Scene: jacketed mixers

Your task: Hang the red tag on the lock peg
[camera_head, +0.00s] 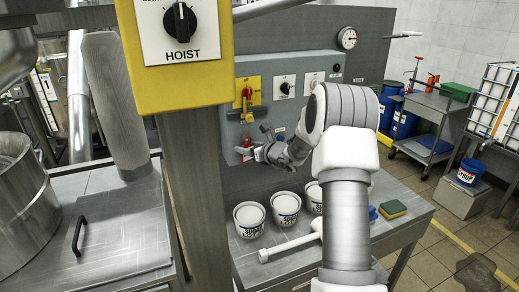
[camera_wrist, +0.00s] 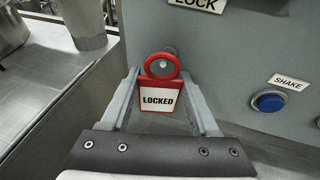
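The red tag (camera_wrist: 160,98) reads LOCKED and has a red ring at its top. In the wrist view it is between the two fingers of my gripper (camera_wrist: 160,88), which appear to touch its side edges. The rounded grey lock peg (camera_wrist: 163,65) shows through the ring, below the LOCK label; I cannot tell whether the ring is around the peg or just in front of it. In the head view my gripper (camera_head: 256,153) is close to the grey panel, with a small red patch beside it.
The panel carries a red knob on a yellow plate (camera_head: 248,98) above my gripper. A blue SHAKE button (camera_wrist: 269,102) is to the right. White tubs (camera_head: 250,219), a white mallet-like tool (camera_head: 290,243) and a sponge (camera_head: 392,208) are on the bench below. A HOIST post (camera_head: 196,190) stands left.

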